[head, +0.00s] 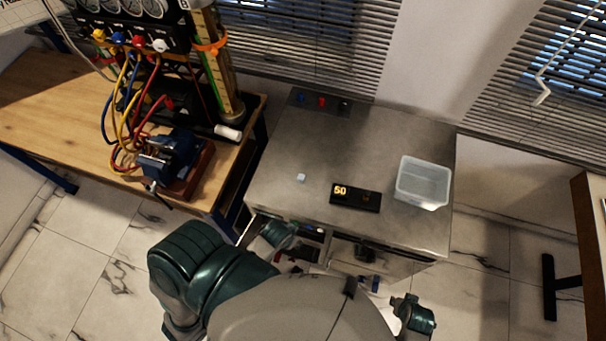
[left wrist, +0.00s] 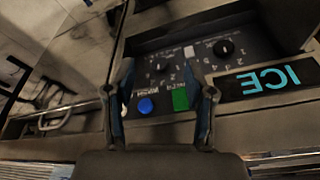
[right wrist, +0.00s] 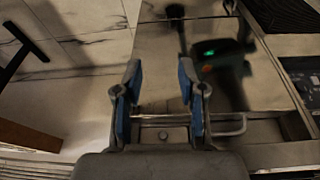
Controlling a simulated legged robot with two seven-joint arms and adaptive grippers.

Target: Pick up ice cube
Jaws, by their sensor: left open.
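A small pale ice cube (head: 301,177) lies on the grey metal counter (head: 300,140), left of a black box with a lit "50" display, in the head view. My left gripper (left wrist: 165,88) is open and empty in the left wrist view, in front of a dark control panel (left wrist: 160,50) with knobs, a blue button (left wrist: 145,105), a green button (left wrist: 180,99) and an upside-down "ICE" sign (left wrist: 268,80). My right gripper (right wrist: 160,80) is open and empty in the right wrist view, over the metal cabinet with a green light. My arms partly hide the counter's front in the head view.
The black display box (head: 355,197) and a clear plastic tub (head: 422,183) stand on the counter to the right. Small coloured knobs (head: 322,102) sit at its back edge. A wooden table (head: 60,110) with a gauge rig and hoses stands left.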

